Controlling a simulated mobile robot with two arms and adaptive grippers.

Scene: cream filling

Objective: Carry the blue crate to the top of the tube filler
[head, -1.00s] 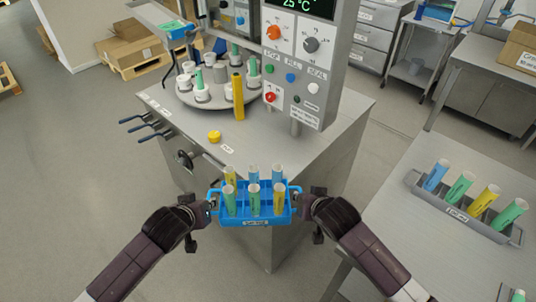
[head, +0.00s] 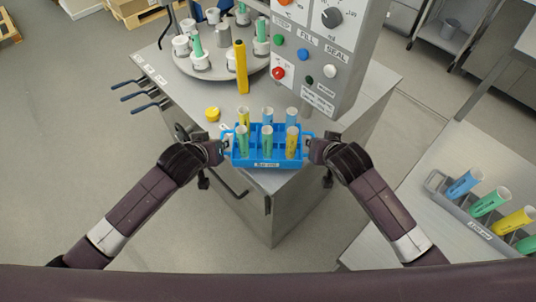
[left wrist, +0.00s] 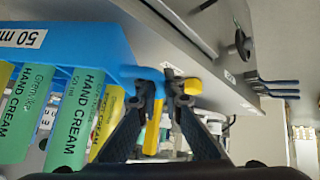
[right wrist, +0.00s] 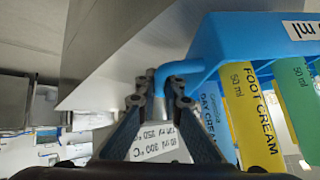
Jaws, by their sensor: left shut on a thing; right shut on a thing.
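The blue crate (head: 266,163) holds several green, yellow and blue tubes standing upright. In the head view it is at the front edge of the top of the tube filler (head: 225,105); I cannot tell whether it touches the top. My left gripper (head: 224,149) is shut on the crate's left handle, and this handle shows in the left wrist view (left wrist: 148,78). My right gripper (head: 310,147) is shut on the right handle, which shows in the right wrist view (right wrist: 172,72). The crate looks level.
A yellow cap (head: 212,114) lies on the filler top behind the crate. A round turntable (head: 215,66) with holders and a yellow post (head: 241,68) stands farther back. The control panel (head: 318,60) overhangs at the right. A grey tube rack (head: 470,224) is on the right table.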

